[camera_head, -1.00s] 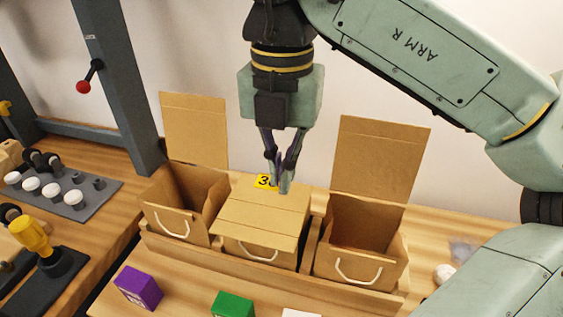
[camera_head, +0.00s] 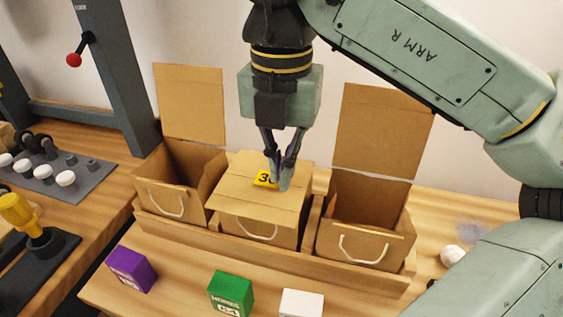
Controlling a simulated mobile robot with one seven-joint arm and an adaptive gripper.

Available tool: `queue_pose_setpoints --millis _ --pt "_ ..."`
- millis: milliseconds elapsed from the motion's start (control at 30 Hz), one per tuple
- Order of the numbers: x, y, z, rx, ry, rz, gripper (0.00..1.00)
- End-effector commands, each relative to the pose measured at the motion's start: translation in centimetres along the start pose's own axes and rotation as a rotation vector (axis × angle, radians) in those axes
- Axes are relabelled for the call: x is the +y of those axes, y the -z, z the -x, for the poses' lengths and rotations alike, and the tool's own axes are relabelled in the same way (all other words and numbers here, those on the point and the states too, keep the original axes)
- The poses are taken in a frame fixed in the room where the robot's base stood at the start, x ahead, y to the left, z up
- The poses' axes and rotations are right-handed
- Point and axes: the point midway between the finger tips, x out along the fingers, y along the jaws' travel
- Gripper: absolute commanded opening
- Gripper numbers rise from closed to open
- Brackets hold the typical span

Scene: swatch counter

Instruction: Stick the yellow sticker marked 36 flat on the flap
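The yellow sticker (camera_head: 265,179) marked 36 shows just left of my fingertips; a finger covers part of its number. My gripper (camera_head: 279,184) points down with its fingers close together, seemingly shut on the sticker's right side. The middle cardboard box (camera_head: 255,227) is closed by its flap (camera_head: 240,205), which lies across the top. The sticker and my fingertips appear over this flap. I cannot tell whether the sticker touches it or is just above it.
Open cardboard boxes stand at left (camera_head: 172,198) and right (camera_head: 365,243), their lids upright, in a wooden tray (camera_head: 270,262). Purple (camera_head: 132,268), green (camera_head: 231,293) and white (camera_head: 302,303) blocks stand in front. A grey post (camera_head: 115,85) rises at left.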

Motion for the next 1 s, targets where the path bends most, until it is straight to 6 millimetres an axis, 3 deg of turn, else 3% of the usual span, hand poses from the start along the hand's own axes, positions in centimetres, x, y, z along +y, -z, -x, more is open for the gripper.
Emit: queue_pose_setpoints --millis 1000 --pt "-0.01 0.00 -0.86 0.000 0.000 0.000 0.00"
